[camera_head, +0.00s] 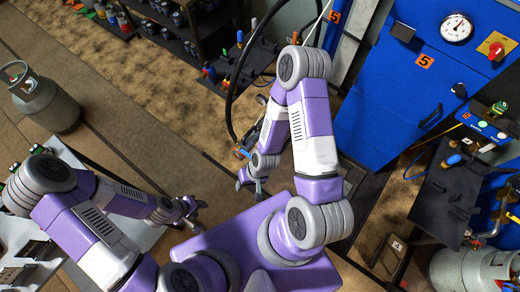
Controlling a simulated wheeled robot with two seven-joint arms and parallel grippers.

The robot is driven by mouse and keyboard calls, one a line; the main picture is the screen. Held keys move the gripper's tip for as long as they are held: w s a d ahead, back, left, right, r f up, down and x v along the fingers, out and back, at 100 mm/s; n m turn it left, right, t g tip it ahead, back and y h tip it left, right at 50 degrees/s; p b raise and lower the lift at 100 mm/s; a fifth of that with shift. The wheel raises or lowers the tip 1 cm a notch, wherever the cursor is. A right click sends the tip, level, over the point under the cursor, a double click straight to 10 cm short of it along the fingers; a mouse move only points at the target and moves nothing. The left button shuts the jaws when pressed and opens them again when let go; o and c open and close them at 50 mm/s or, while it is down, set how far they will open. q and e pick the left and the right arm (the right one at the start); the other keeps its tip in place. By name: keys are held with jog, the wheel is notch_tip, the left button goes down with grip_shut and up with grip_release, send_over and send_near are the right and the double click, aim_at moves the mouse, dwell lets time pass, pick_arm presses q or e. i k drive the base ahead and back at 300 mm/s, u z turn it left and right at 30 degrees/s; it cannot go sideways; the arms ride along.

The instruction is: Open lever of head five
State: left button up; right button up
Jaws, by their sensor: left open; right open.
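Several parts carry an orange 5 label: the large blue cabinet (385,95), a blue post (333,30) left of it, and a blue box (485,128) at the right. Which one is head five I cannot tell. A dark handle (430,117) sits on the cabinet's lower right face. A small blue-and-orange part (243,153) shows by the hose, close to my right gripper (248,184). My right gripper is open, pointing down; contact cannot be told. My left gripper (190,210) is open and empty at lower left, apart from these parts.
A black hose (232,100) loops left of my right arm. A gas cylinder (45,103) stands on the floor at left, another (470,268) at lower right. A dark rack (200,30) with several fittings is at the top. The floor between is clear.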

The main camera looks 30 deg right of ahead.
aim_at(238, 148)
jog(key=z, duration=0.2)
jog(key=k, duration=0.15)
jog(key=z, duration=0.45)
